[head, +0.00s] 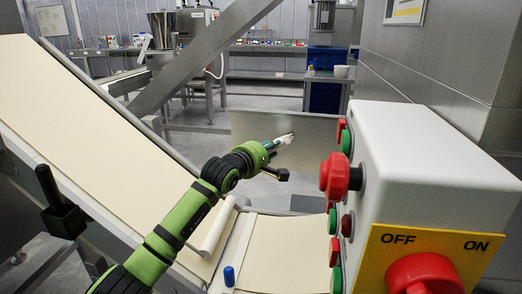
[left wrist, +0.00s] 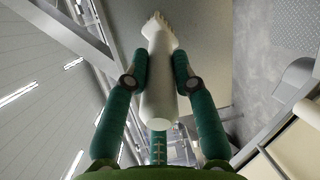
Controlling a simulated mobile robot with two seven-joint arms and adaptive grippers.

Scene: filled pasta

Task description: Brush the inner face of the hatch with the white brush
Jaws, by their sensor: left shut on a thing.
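The white brush (left wrist: 160,85) is held lengthwise between the two green fingers of my left gripper (left wrist: 160,82). Its pale bristles (left wrist: 158,17) point away from the gripper. In the head view my left gripper (head: 273,148) reaches in from the left, and the brush head (head: 285,139) shows in front of the hatch (head: 254,131). The hatch is an upright grey metal plate, which also fills the upper middle of the left wrist view (left wrist: 210,38). The bristles are at or very near its face; I cannot tell whether they touch. My right gripper is not in view.
A white control box (head: 430,160) with red and green buttons stands close on the right. A cream conveyor belt (head: 70,110) slopes down from the left, beneath my left arm. A blue-capped object (head: 229,277) is at the lower belt. Machines and a workbench are behind.

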